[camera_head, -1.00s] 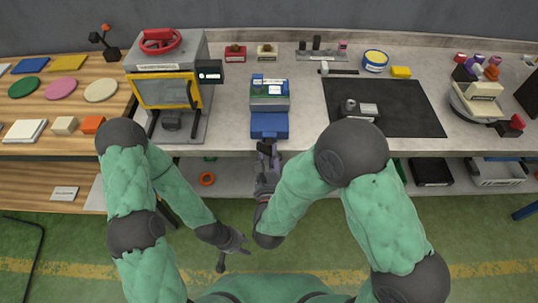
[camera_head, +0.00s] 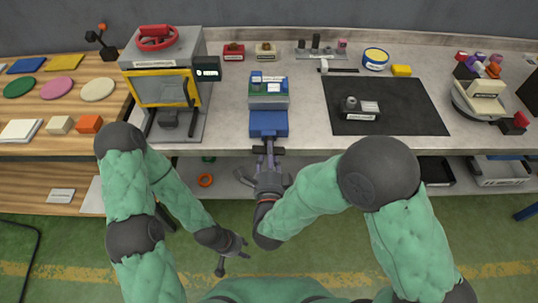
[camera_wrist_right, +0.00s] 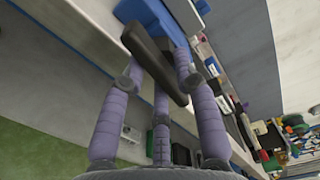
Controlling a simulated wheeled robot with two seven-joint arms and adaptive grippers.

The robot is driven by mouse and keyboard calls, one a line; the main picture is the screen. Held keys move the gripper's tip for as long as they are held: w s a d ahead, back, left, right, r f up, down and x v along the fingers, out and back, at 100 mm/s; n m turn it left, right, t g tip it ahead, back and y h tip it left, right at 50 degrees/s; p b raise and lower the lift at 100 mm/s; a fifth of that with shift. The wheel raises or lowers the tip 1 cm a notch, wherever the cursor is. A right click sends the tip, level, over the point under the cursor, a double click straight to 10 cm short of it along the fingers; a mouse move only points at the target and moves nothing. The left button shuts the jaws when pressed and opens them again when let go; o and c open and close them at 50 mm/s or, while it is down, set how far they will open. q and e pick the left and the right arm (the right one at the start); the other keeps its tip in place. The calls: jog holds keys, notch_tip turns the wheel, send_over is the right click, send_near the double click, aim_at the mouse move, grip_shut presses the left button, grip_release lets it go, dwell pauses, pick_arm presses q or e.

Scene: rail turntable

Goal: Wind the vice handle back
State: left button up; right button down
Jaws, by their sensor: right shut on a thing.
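The blue vice (camera_head: 268,124) stands at the front edge of the grey bench, with its screw end facing me. Its dark bar handle shows in the right wrist view (camera_wrist_right: 150,55), lying slantwise between my fingers. My right gripper (camera_head: 268,156) is in front of the vice, shut on the handle; its purple-grey fingers (camera_wrist_right: 163,75) show in the wrist view. The handle is mostly hidden by the gripper in the head view. My left gripper (camera_head: 238,254) hangs low over the floor, away from the bench, empty, with its fingers spread.
A grey machine with a yellow-framed window (camera_head: 163,88) stands left of the vice. A black mat (camera_head: 405,115) lies to the right with a small block-like device (camera_head: 360,109) on it. A lower shelf runs beneath the bench. The bench beside the vice is clear.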

jog(key=n+p, duration=0.3)
jog(key=n, duration=0.8)
jog(key=n+p, duration=0.2)
jog(key=n, duration=0.9)
jog(key=n+p, duration=0.3)
jog(key=n, duration=0.7)
jog(key=shift+s+d+r+n+p, duration=0.1)
jog(key=shift+r+n+p, duration=0.15)
jog(key=shift+n+p, duration=0.65)
jog(key=shift+n, duration=1.3)
jog(key=shift+r, duration=0.15)
jog(key=c, duration=1.1)
grip_release()
jog(key=shift+a, duration=0.2)
